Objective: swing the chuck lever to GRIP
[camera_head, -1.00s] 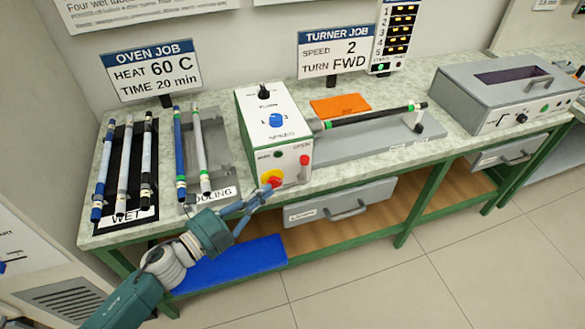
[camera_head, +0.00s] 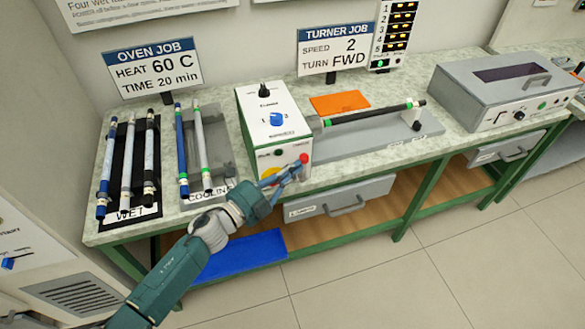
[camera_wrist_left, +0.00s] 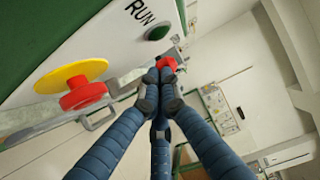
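The chuck lever, with a red knob (camera_head: 304,158), is on the front right of the white turner box (camera_head: 262,140). Its knob also shows in the left wrist view (camera_wrist_left: 167,62), just past the fingertips. My left gripper (camera_head: 295,169) is at the lever, its fingers drawn together; in the left wrist view its tips (camera_wrist_left: 160,84) meet just below the knob. Whether they touch the lever is unclear. A black rod with green bands (camera_head: 372,113) lies between the chuck and the end support. My right gripper is not in view.
A red stop button on a yellow plate (camera_wrist_left: 82,92) and a green RUN button (camera_wrist_left: 158,33) are close to the left fingers. Rods lie in the WET rack (camera_head: 133,213) and COOLING rack (camera_head: 217,157). A grey drawer (camera_head: 310,206) is below the bench.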

